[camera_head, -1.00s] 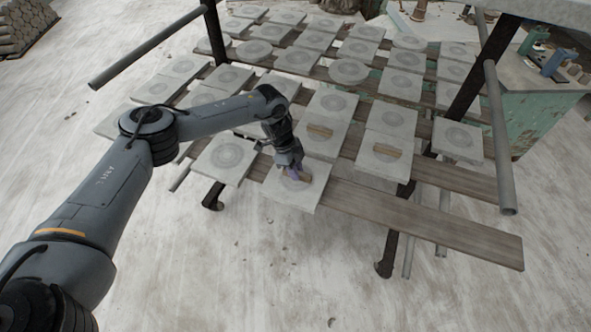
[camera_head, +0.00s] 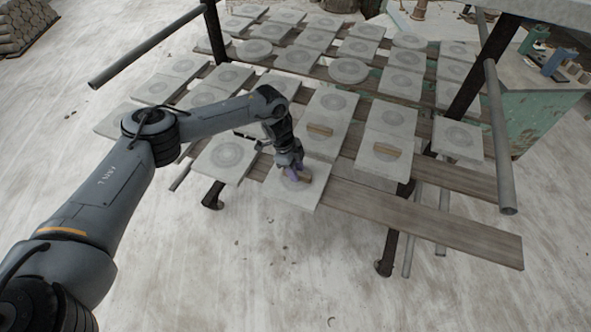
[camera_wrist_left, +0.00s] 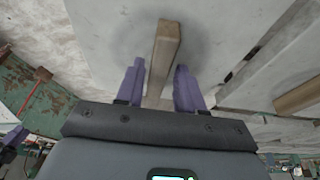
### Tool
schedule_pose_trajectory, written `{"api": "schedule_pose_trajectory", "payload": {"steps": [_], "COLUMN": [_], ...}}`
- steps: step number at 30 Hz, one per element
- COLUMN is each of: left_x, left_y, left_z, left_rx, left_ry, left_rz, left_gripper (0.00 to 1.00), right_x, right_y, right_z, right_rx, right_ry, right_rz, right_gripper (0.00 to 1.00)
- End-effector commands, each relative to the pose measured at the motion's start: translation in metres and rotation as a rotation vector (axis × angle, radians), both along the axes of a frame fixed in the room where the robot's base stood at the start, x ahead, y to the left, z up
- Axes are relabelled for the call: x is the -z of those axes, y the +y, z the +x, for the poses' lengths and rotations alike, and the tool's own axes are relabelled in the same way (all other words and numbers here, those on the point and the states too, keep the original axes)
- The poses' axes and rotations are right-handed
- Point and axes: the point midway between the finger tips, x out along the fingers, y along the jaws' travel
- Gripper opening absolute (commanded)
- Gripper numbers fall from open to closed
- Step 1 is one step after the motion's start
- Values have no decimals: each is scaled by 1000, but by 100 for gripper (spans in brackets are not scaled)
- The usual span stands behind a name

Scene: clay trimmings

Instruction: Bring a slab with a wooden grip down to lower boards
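A grey square slab (camera_head: 310,192) with a round mark and a wooden grip lies at the front edge of the lower boards (camera_head: 440,228). My left gripper (camera_head: 297,176) is down at this slab, its purple fingers at the grip. In the left wrist view the wooden grip (camera_wrist_left: 162,62) stands between the two fingers (camera_wrist_left: 160,85), with a narrow gap on each side. The fingers are open around it. Two other slabs with wooden grips, one behind (camera_head: 328,143) and one to the right (camera_head: 385,157), lie on the boards.
Many plain slabs cover the rows behind, and one slab (camera_head: 225,157) lies close on the left. The front board is bare to the right. Dark rack posts (camera_head: 480,75) and a grey pipe (camera_head: 498,140) stand at the right.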

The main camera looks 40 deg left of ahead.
Motion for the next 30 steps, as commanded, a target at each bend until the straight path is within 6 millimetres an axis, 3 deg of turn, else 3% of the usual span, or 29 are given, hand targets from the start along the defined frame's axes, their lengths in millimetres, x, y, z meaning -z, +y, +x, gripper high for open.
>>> {"api": "schedule_pose_trajectory", "payload": {"steps": [3,14,30], "left_x": [0,-3,-81], "left_y": [0,2,24], "left_z": [0,-2,-8], "left_rx": [0,0,1], "left_ry": [1,4,-1], "left_rz": [1,2,0], "left_gripper": [51,51,51], "right_x": [0,0,0], "right_y": [-1,0,2], "right_z": [0,0,0], "right_rx": [-2,-1,5], "right_ry": [1,1,0], "right_rz": [-3,-1,7], "right_gripper": [43,43,43]}}
